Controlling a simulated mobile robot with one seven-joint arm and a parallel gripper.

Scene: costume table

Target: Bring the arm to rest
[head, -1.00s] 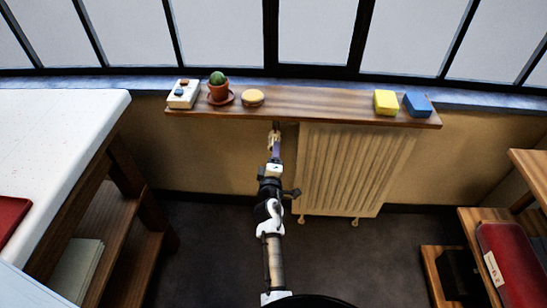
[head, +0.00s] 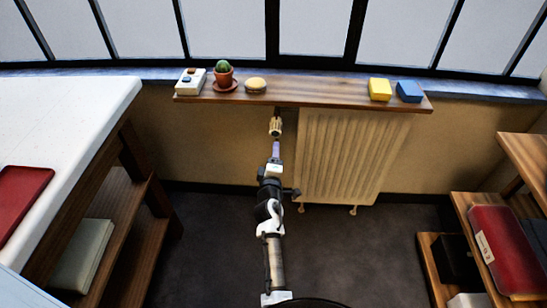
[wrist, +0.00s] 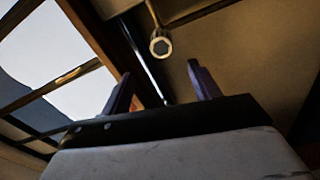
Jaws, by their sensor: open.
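My gripper (head: 275,150) is at the end of my outstretched arm, below the wooden shelf in the head view. In the wrist view its two dark fingers (wrist: 162,88) are spread apart with nothing between them. A radiator valve knob (head: 276,126) is just beyond the fingertips in the head view. The knob also shows in the wrist view (wrist: 160,46), above and past the fingers, with a visible gap. My arm runs straight forward from the bottom of the head view.
The wooden shelf (head: 310,94) holds a cactus pot (head: 224,74), a white box (head: 191,82), a round tan item (head: 256,85), a yellow block (head: 380,89) and a blue block (head: 409,91). The radiator (head: 350,155) is right of my gripper. Tables flank me; floor between is clear.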

